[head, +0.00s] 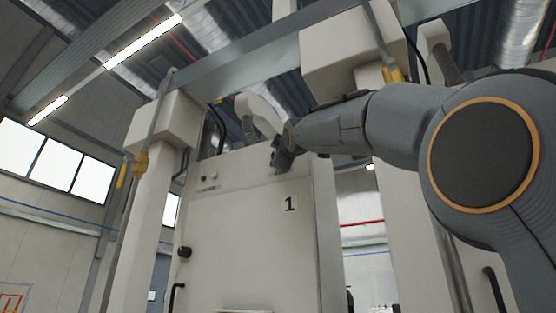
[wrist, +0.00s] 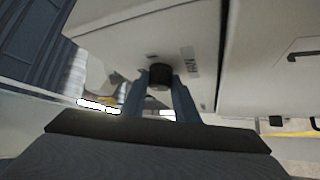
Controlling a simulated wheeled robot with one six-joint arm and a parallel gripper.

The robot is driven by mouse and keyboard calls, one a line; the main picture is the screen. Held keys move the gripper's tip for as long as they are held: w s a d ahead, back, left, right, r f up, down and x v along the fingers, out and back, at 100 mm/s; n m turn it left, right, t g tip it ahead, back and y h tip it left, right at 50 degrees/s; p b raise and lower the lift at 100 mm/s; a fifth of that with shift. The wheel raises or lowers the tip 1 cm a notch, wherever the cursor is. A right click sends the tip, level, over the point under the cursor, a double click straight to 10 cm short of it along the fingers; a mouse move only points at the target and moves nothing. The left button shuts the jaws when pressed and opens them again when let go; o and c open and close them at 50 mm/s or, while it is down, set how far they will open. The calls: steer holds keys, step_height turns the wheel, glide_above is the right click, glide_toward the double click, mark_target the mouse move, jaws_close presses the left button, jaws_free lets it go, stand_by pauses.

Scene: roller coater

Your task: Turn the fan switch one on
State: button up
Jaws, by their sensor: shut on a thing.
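The fan switch is a round black knob (wrist: 160,77) on the pale cabinet face in the wrist view. My gripper (wrist: 161,88) has one finger on each side of the knob and is shut on it. In the head view my gripper (head: 281,158) is at the upper right of the cabinet (head: 250,240) marked 1, and it hides the knob there. I cannot tell which way the knob is turned. A small dark label (wrist: 190,60) sits beside the knob, too blurred to read surely.
White posts (head: 152,205) flank the cabinet. A metal beam (head: 250,57) runs overhead.

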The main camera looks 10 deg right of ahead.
steer(key=shift+w+f+m+b, duration=0.1)
steer(key=shift+f+m+b, duration=0.2)
steer(key=shift+b, duration=0.9)
steer(key=m+g+h, duration=0.2)
steer(key=m+h, duration=0.6)
steer(key=m, duration=0.2)
steer(key=a+m+g+h+p, duration=0.1)
steer(key=m+g+h, duration=0.1)
steer(key=m+h, duration=0.6)
steer(key=w+m+g+h+p, duration=0.1)
steer(key=m+h, duration=0.7)
steer(key=m, duration=0.5)
steer(key=shift+a+g, duration=0.3)
steer(key=shift+g, duration=0.1)
steer(key=shift+w+f+m+g+h+p, duration=0.15)
steer(key=shift+m+g+h+p, duration=0.15)
steer(key=shift+m+g+p, duration=0.85)
steer(key=shift+p, duration=0.3)
